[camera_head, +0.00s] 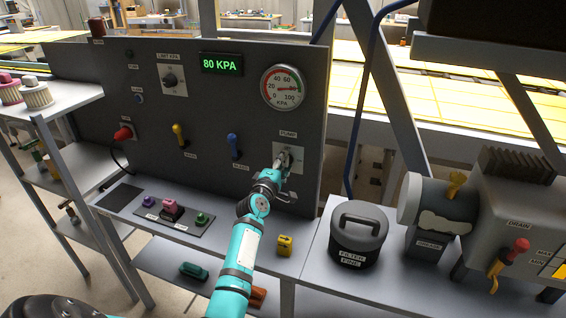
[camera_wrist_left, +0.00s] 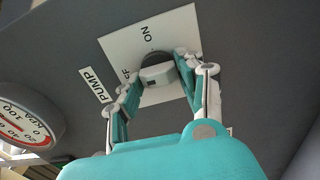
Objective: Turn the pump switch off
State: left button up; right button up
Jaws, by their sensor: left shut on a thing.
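The pump switch (camera_wrist_left: 155,74) is a grey knob on a white plate (camera_wrist_left: 120,44) marked ON and, partly hidden, OFF. A PUMP label (camera_wrist_left: 95,84) is beside the plate. In the head view the plate (camera_head: 301,158) is low on the right of the dark panel. My left gripper (camera_head: 283,163) reaches it from below. In the left wrist view its fingers (camera_wrist_left: 157,70) are on either side of the knob, shut on it. A small dark mark shows on the knob's near face; I cannot tell which setting it points to. My right gripper is not in view.
The display (camera_head: 221,64) reads 80 KPA, beside a round gauge (camera_head: 283,87). A yellow lever (camera_head: 179,133) and a blue lever (camera_head: 233,145) are left of the switch. A black filter canister (camera_head: 358,243) and yellow block (camera_head: 285,246) stand on the bench.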

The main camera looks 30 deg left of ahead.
pick_arm(q)
jog(key=shift+n, duration=0.3)
jog(key=o, duration=1.1)
jog(key=shift+s, duration=0.1)
jog(key=shift+s+d+f, duration=0.1)
jog(key=shift+s+d, duration=0.05)
jog(key=shift+s, duration=0.2)
jog(key=v, duration=1.1)
